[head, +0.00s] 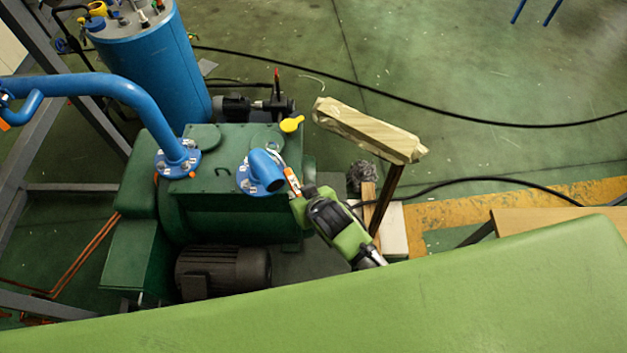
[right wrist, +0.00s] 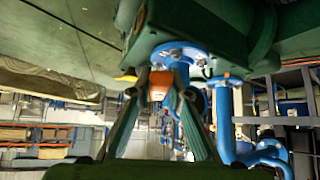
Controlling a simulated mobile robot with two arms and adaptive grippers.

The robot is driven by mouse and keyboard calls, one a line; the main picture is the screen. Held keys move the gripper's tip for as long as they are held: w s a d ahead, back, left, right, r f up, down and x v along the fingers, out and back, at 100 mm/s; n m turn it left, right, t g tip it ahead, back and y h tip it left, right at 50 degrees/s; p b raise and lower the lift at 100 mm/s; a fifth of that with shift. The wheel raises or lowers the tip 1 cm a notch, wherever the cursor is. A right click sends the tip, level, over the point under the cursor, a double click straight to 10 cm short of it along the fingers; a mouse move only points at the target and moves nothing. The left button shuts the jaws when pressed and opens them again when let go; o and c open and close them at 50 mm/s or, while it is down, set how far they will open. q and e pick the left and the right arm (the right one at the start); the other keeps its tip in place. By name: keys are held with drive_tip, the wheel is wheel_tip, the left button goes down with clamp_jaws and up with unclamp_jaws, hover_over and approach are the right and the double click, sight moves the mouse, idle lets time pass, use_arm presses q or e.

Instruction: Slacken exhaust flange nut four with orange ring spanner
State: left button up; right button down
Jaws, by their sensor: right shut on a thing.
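The orange ring spanner (head: 292,180) is in my right gripper (head: 298,195), with its silvery end reaching up and left beside the short blue elbow (head: 265,168). In the right wrist view the spanner's orange part (right wrist: 158,86) lies between the two fingers of the right gripper (right wrist: 162,95). The elbow's blue flange (head: 245,180) has several pale nuts and sits on the green pump (head: 225,150). It also shows in the right wrist view (right wrist: 178,54). I cannot tell which nut is four, or whether the ring is seated on one. My left gripper is not in view.
A second blue flange (head: 178,163) carries a long blue pipe (head: 115,85) to the left. A yellow cap (head: 291,124) is behind the elbow. A wrapped beam (head: 368,130) on a post stands right of my right gripper. Open floor lies beyond.

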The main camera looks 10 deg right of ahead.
idle(0.3)
wheel_tip(320, 180, down, 4)
drive_tip(key=b, duration=0.2)
drive_tip(key=shift+b, duration=0.3)
drive_tip(key=shift+p, duration=0.55)
idle(0.6)
drive_tip(key=shift+f+b, duration=1.1)
drive_tip(key=shift+f, duration=0.55)
drive_tip(key=shift+d, duration=0.1)
idle(0.7)
